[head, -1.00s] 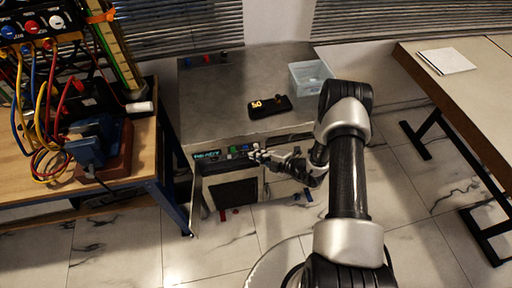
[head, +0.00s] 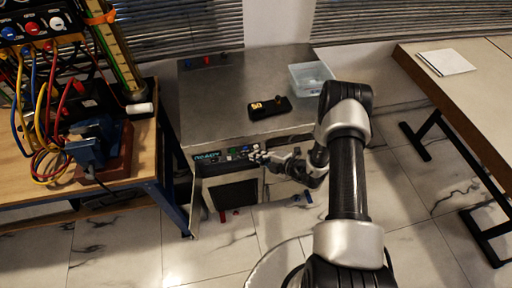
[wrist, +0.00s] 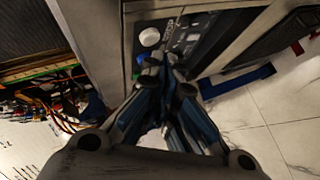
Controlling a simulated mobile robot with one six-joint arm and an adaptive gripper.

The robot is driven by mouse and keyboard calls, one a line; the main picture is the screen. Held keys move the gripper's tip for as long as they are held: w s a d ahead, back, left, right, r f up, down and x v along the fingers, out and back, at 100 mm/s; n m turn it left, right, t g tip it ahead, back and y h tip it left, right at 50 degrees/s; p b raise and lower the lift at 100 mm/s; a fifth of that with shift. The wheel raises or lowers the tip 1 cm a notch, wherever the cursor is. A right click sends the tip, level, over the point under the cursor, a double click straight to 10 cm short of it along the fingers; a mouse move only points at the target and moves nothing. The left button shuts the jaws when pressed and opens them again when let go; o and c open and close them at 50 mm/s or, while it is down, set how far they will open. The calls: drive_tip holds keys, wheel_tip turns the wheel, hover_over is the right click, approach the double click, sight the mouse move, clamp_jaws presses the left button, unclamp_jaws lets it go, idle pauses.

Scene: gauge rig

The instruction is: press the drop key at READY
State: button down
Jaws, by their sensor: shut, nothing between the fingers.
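The grey bench unit (head: 225,90) has a front control panel (head: 222,161) with a lit teal READY display (head: 207,157). A green key (head: 233,150) and other small controls sit right of the display. My gripper (head: 257,156) is shut and empty at the right part of this panel. In the wrist view the panel (wrist: 198,60) shows a round white knob (wrist: 149,37) just beyond my gripper's closed fingertips (wrist: 158,62). A small blue part shows beside the fingertips. My fingers hide part of the panel; I cannot tell which key is the drop key, or whether they touch one.
A black device showing 50 (head: 269,107) and a clear bin (head: 310,77) stand on the bench top. A cluttered wooden table (head: 140,176) with cables is at left. Another table (head: 470,85) is at right. Red and blue pieces lie below the panel.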

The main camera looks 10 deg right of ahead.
drive_tip(key=shift+w, duration=0.1)
idle(0.3)
drive_tip(key=shift+w+b, duration=0.3)
drive_tip(key=shift+w, duration=0.05)
drive_tip(key=shift+w, duration=0.4)
idle(0.6)
drive_tip(key=shift+s, duration=0.85)
drive_tip(key=shift+s+p, duration=0.65)
drive_tip(key=shift+s, duration=1.85)
